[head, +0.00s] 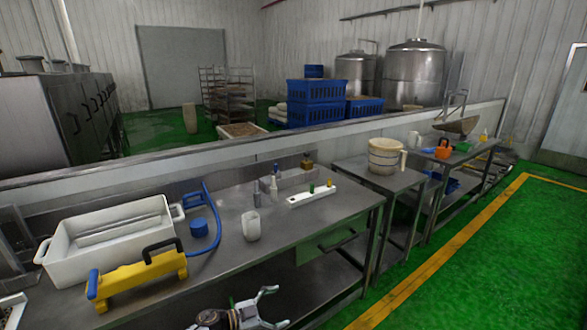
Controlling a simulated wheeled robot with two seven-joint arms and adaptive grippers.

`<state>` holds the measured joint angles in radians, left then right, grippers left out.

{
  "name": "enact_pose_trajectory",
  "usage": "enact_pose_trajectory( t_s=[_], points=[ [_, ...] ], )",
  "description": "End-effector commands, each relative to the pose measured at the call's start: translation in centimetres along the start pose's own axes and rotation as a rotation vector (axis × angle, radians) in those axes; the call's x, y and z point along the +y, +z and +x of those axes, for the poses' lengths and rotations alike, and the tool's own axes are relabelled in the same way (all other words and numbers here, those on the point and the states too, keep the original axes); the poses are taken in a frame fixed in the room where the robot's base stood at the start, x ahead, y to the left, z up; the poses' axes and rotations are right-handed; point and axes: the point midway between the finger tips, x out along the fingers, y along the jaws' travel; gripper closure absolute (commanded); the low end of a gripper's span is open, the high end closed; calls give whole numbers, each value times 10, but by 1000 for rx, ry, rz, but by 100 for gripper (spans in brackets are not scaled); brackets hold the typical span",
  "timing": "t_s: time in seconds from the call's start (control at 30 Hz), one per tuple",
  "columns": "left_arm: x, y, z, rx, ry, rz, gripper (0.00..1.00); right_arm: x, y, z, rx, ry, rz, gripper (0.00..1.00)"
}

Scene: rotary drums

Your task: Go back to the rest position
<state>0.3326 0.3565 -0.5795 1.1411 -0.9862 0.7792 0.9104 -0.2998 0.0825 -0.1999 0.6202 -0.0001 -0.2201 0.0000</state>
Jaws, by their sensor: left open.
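My left gripper (279,306) shows at the bottom middle of the head view. Its two fingers are spread apart, with nothing between them. It is at the near side of the steel workbench (290,232), in front of the bench's lower part and away from the items on the top. My right gripper is not in view.
A smaller table (400,180) holds a bucket (384,157). Green floor (500,260) at right is clear.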

Motion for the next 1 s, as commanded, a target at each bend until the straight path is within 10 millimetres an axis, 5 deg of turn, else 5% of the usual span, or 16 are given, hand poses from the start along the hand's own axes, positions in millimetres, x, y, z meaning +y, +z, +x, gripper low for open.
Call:
enact_pose_trajectory(
  t_s=[0.2, 0.5, 1.0],
  points=[
    [23, 88, -31, -128, -243, -149, 11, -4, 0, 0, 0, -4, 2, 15],
    [81, 191, -87, -356, -446, -312, 11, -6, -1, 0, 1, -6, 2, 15],
    [235, 307, -189, -760, -580, -562, 11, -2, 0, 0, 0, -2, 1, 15]
  ],
)
